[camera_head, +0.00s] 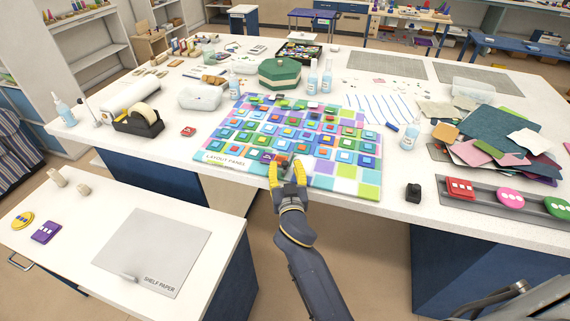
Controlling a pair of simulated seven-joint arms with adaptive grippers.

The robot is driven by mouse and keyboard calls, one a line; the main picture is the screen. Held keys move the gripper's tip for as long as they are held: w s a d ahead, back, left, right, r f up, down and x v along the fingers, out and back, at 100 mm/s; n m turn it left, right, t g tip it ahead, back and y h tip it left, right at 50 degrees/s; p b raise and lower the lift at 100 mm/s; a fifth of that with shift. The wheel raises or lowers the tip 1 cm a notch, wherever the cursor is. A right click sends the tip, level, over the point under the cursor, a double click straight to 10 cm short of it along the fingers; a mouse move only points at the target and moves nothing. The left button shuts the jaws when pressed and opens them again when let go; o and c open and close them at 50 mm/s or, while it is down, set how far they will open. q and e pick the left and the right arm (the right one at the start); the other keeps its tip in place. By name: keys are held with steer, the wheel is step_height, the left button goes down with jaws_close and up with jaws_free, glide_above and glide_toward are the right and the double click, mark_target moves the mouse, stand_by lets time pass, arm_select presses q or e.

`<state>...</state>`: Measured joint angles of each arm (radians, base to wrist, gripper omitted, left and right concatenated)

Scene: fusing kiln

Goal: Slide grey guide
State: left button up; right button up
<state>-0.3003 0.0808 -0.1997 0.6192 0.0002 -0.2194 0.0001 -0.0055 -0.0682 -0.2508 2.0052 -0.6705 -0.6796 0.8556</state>
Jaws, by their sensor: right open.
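My right gripper (286,169) has yellow fingers. It is at the front edge of the colourful layout panel (222,160), with its fingers spread apart. A small dark grey piece (283,159) shows by the fingertips, beside a purple tile (266,156). I cannot tell if this piece is the grey guide, or if the fingers touch it. A long grey rail (536,205) lies on the right of the table with red, pink and green pieces on it. My left gripper is not in view.
A tape dispenser (139,122) and a clear bin (201,97) stand left of the panel. A green box (279,74) and bottles stand behind it. A small black block (413,192) is to the right. The white tabletop's front edge is close to my arm.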

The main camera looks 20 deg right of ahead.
steer(key=shift+s+a, duration=0.25)
steer(key=shift+s, duration=1.05)
steer(key=shift+s+a, duration=0.2)
steer(key=shift+s, duration=1.1)
